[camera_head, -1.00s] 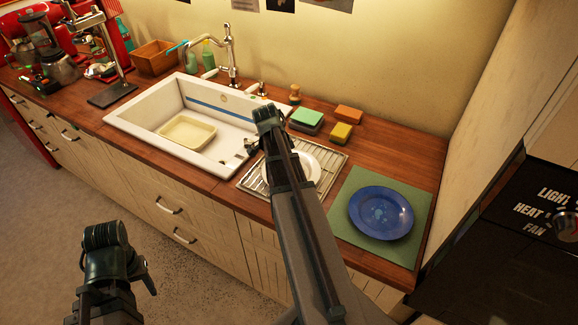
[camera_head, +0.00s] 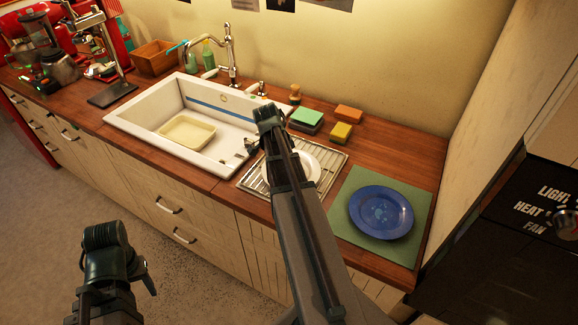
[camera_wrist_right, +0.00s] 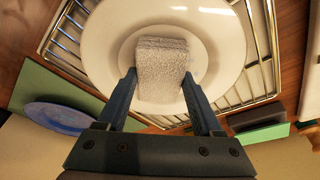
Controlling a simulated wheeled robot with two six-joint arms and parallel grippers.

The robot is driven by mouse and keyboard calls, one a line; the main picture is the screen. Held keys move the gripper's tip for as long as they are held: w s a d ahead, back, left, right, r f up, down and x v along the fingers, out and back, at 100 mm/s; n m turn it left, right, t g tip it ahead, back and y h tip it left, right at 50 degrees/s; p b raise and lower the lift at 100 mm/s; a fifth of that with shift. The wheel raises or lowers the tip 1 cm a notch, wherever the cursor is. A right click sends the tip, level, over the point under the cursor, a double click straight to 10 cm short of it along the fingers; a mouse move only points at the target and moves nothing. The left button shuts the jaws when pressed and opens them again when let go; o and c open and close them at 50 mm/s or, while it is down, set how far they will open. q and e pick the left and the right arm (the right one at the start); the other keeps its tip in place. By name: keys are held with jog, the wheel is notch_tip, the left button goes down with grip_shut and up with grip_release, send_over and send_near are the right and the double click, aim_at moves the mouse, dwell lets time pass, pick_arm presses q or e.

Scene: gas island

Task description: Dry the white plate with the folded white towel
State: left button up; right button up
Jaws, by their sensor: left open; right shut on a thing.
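The white plate (camera_head: 306,168) lies on the wire drying rack (camera_head: 330,157) right of the sink, partly hidden by my right arm in the head view. It fills much of the right wrist view (camera_wrist_right: 105,45). My right gripper (camera_wrist_right: 159,78) is shut on the folded white towel (camera_wrist_right: 162,62), which is over the middle of the plate. I cannot tell how firmly the towel touches it. The towel is hidden behind my arm in the head view. My left gripper (camera_head: 147,276) is open, low at the left, in front of the counter and away from the plate.
A blue plate (camera_head: 381,213) lies on a green mat (camera_head: 345,190) to the right. The white sink (camera_head: 140,125) holds a cream tub (camera_head: 187,132). Sponges (camera_head: 341,132) sit behind the rack. A tall faucet (camera_head: 230,55) stands behind the sink.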

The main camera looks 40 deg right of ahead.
jog(key=shift+w+d, duration=0.25)
jog(key=shift+d, duration=0.3)
jog(key=shift+s+a, duration=0.1)
jog(key=shift+s+a+r, duration=0.15)
jog(key=shift+s+a, duration=0.05)
jog(key=shift+a, duration=0.5)
jog(key=shift+w+d, duration=0.3)
jog(key=shift+d, duration=0.55)
jog(key=shift+s+a, duration=0.1)
jog(key=shift+a, duration=0.05)
